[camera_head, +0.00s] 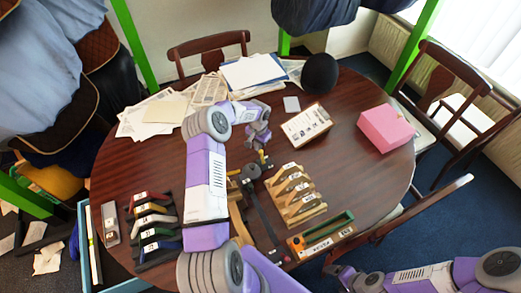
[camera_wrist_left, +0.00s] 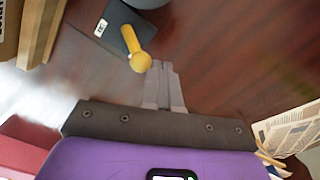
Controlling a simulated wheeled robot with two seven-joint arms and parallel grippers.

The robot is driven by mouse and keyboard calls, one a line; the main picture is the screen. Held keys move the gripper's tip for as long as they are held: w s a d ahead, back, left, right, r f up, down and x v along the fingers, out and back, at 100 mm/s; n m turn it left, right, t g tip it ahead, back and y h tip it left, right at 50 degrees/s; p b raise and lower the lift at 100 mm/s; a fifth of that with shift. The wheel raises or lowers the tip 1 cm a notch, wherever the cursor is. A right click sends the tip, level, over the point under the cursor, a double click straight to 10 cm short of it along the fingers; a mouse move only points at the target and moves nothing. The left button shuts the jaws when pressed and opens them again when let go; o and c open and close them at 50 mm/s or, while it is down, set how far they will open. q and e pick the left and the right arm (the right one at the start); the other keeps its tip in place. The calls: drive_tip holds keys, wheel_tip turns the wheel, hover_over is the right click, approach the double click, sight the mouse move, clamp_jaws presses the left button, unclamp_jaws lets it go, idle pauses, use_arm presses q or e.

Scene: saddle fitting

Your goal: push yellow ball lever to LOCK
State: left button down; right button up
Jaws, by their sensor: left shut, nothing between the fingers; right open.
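The yellow ball lever (camera_head: 264,158) stands near the middle of the round table, at the far end of a dark fixture (camera_head: 255,187). In the left wrist view its yellow ball (camera_wrist_left: 140,61) and stem rise from a dark plate (camera_wrist_left: 114,32) with a small white label, too small to read. My left gripper (camera_head: 258,142) is shut and empty. In the left wrist view its fingertips (camera_wrist_left: 161,68) are right beside the ball; I cannot tell whether they touch it. My right gripper (camera_head: 343,275) is open and empty at the lower right, off the table's front edge.
A rack with several wooden pieces (camera_head: 297,195) and a green tray (camera_head: 321,236) stand right of the fixture.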

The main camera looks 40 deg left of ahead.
sight(262, 152)
use_arm(q)
drive_tip(key=shift+d, duration=0.15)
drive_tip(key=shift+s+d+p, duration=0.1)
drive_tip(key=shift+s+d, duration=0.25)
drive_tip(key=shift+d, duration=0.3)
drive_tip(key=shift+s+d+p, duration=0.1)
drive_tip(key=shift+s+d, duration=0.25)
drive_tip(key=shift+d, duration=0.25)
drive_tip(key=shift+s+d+p, duration=0.1)
drive_tip(key=shift+s+d, duration=0.25)
drive_tip(key=shift+d, duration=0.3)
drive_tip(key=shift+w+a+f, duration=0.1)
drive_tip(key=shift+w, duration=0.05)
drive_tip(key=shift+a, duration=0.1)
drive_tip(key=shift+w+a+b, duration=0.25)
drive_tip(key=shift+a+b, duration=0.05)
drive_tip(key=shift+a, duration=0.15)
drive_tip(key=shift+r+p, duration=1.8)
drive_tip(key=shift+r, duration=1.85)
